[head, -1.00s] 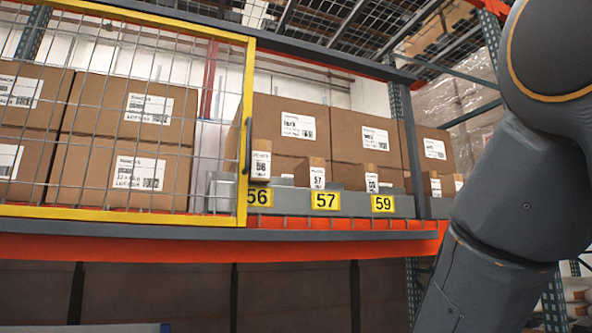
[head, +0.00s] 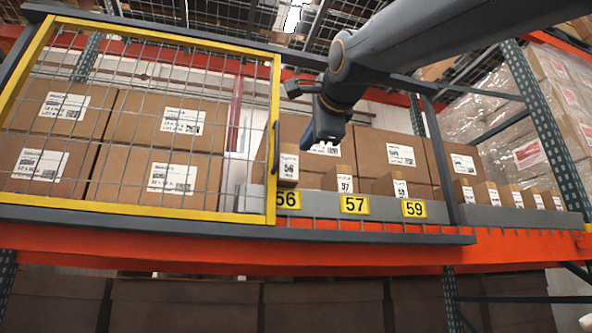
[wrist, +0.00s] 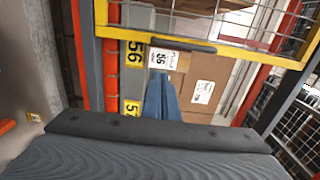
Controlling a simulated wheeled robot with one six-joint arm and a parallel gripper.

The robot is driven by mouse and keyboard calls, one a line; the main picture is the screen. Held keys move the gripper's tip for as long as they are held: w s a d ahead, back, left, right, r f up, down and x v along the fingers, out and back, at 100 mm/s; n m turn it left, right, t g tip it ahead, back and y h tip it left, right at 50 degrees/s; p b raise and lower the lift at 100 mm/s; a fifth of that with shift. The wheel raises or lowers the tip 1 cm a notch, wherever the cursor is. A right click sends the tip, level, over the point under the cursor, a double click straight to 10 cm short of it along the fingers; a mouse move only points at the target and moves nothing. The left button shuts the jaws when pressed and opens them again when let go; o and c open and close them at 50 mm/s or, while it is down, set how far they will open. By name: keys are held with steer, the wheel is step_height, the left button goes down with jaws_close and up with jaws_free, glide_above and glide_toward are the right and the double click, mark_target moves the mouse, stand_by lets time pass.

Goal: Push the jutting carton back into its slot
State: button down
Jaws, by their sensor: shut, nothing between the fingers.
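The carton marked 56 (head: 288,166) stands at the left end of the slot row, above the yellow 56 label (head: 287,200). It looks larger and further forward than the carton marked 57 (head: 340,181) and the carton marked 59 (head: 391,187). My gripper (head: 323,148) is shut and empty, up and to the right of carton 56 in the head view. In the wrist view the blue-grey fingers (wrist: 160,97) point towards carton 56 (wrist: 168,60), which shows sideways just beyond their tips. I cannot tell whether they touch.
A yellow-framed mesh gate (head: 272,130) with a dark handle stands just left of carton 56. Large cartons (head: 393,153) fill the shelf behind. A grey upright (head: 437,150) stands right of slot 59, with several small cartons beyond. The orange beam (head: 350,250) runs below.

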steer(key=p, duration=1.1)
glide_toward(289, 170)
steer(key=x, duration=0.6)
steer(key=shift+w+a, duration=0.1)
steer(key=shift+w, duration=0.05)
